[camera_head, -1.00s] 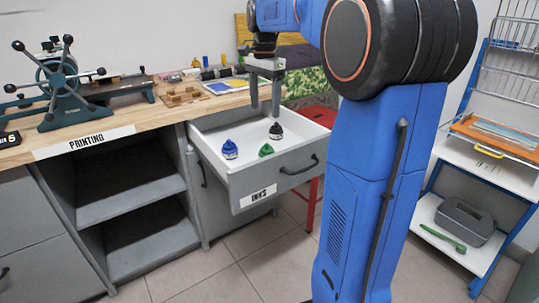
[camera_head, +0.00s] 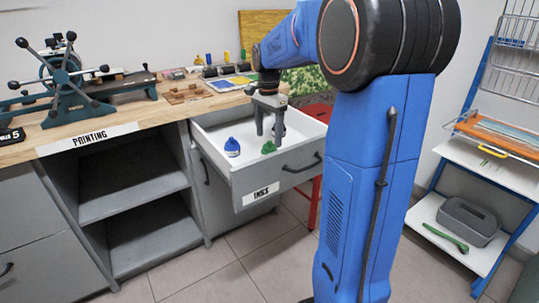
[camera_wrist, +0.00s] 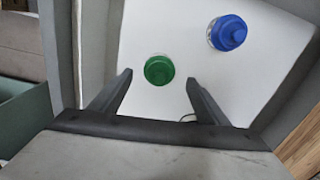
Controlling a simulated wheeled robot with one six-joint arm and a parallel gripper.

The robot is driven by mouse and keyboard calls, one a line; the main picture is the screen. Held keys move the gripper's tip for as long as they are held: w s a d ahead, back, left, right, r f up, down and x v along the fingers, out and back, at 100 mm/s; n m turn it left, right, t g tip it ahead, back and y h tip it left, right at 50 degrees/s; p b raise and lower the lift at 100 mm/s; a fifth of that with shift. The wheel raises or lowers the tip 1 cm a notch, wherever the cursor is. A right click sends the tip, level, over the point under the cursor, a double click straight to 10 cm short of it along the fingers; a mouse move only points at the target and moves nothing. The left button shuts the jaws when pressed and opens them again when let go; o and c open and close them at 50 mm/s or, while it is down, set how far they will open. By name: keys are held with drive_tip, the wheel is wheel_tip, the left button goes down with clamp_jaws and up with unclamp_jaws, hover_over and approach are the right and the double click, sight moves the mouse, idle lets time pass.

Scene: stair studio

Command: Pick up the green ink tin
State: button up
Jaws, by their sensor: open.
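The green ink tin (camera_head: 268,148) stands in the open white-lined drawer (camera_head: 213,130) marked INKS. My gripper (camera_head: 269,138) is open and points down above the drawer, close to the green tin in the head view. In the wrist view, the green tin (camera_wrist: 159,69) lies just beyond the gap between the open fingertips (camera_wrist: 160,77), apart from both. The blue ink tin (camera_head: 232,148) stands to its left in the head view and also shows upper right in the wrist view (camera_wrist: 228,33). The black tin is not visible now, probably hidden by my gripper.
The drawer front (camera_head: 277,178) and side walls bound the space around the tins. A wooden worktop (camera_head: 110,126) with a hand press (camera_head: 63,88) is at the left. White drawer floor is clear around the green tin.

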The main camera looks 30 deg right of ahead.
sight(270, 144)
drive_tip(key=shift+d+f, duration=0.1)
drive_tip(key=shift+f, duration=2.6)
drive_tip(key=c, duration=1.4)
